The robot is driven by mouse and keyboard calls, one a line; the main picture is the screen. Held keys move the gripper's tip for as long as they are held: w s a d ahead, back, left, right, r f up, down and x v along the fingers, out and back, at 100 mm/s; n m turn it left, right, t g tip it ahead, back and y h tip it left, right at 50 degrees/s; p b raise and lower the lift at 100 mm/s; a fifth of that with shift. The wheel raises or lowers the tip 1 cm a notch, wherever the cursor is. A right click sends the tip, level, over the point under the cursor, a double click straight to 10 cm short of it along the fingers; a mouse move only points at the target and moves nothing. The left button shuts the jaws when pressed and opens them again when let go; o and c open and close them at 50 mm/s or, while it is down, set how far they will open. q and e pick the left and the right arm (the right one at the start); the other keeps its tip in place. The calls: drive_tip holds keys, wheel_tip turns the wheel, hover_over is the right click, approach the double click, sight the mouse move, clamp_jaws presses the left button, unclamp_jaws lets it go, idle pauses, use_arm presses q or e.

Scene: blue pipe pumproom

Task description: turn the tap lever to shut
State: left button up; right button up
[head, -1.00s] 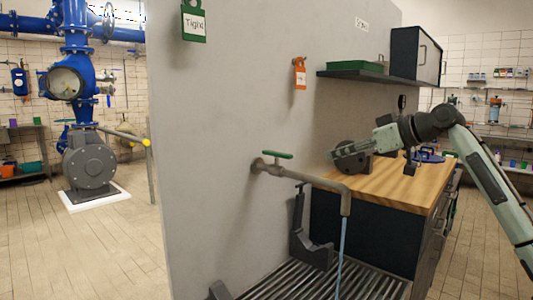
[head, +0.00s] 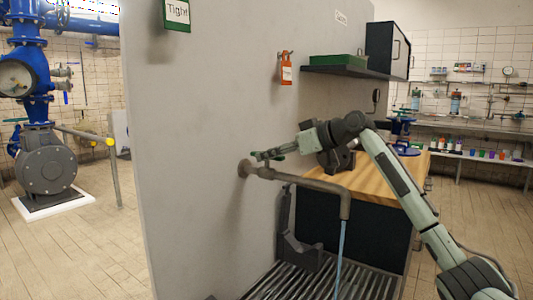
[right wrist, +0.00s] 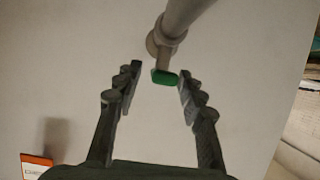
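The tap is a brown-grey pipe (head: 300,180) coming out of the grey wall, with its spout (head: 345,207) turned down. A thin blue stream of water (head: 340,255) runs from the spout. My right gripper (head: 266,155) is at the green tap lever, over the pipe near the wall, and hides much of the lever. My left gripper is not in view.
A slatted drain grate (head: 310,280) lies under the spout, beside a black bracket (head: 298,242). A wooden worktop (head: 375,186) stands behind my right arm. An orange tag (head: 286,70) and a dark shelf (head: 350,72) are on the wall above.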

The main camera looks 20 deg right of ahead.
drive_tip(key=shift+x, duration=0.85)
clamp_jaws()
